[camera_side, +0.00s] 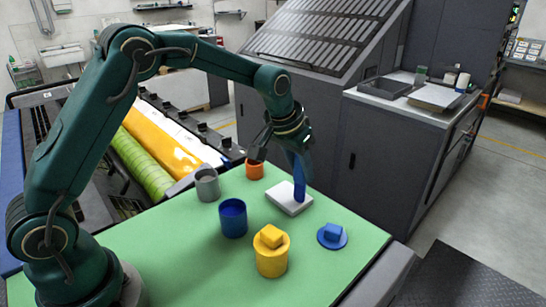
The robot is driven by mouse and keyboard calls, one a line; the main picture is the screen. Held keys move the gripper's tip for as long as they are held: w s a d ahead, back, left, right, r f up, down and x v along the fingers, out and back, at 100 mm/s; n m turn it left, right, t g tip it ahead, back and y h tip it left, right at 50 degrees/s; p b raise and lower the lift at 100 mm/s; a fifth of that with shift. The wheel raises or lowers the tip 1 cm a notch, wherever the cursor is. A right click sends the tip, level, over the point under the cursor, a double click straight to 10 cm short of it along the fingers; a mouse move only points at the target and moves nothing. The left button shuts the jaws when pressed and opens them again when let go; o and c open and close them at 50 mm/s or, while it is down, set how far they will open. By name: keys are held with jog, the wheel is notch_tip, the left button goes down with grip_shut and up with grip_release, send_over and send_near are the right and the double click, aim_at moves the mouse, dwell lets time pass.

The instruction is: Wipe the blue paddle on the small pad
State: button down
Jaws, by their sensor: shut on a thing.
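The blue paddle (299,184) hangs upright from my gripper (294,148), which is shut on its upper part. The paddle's lower end is at the small white pad (283,201), over its right part. I cannot tell whether it touches the pad's surface. The pad lies flat on the green table. A blue cup (233,222) stands left of and nearer than the pad, apart from it. My gripper's fingers are partly hidden by the dark wrist.
On the green table top (180,265) are a grey cup (207,188), an orange cup (254,169), a yellow pot with a yellow lid (272,258) and a blue lid (332,237). A dark cabinet (385,165) stands behind. The table's front left is clear.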

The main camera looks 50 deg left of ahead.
jog(key=shift+a+f, duration=0.1)
jog(key=shift+a, duration=3.1)
jog(key=shift+d, duration=3.2)
jog(key=shift+w+a, duration=0.1)
jog(key=shift+a, duration=3.1)
notch_tip(320, 180, up, 6)
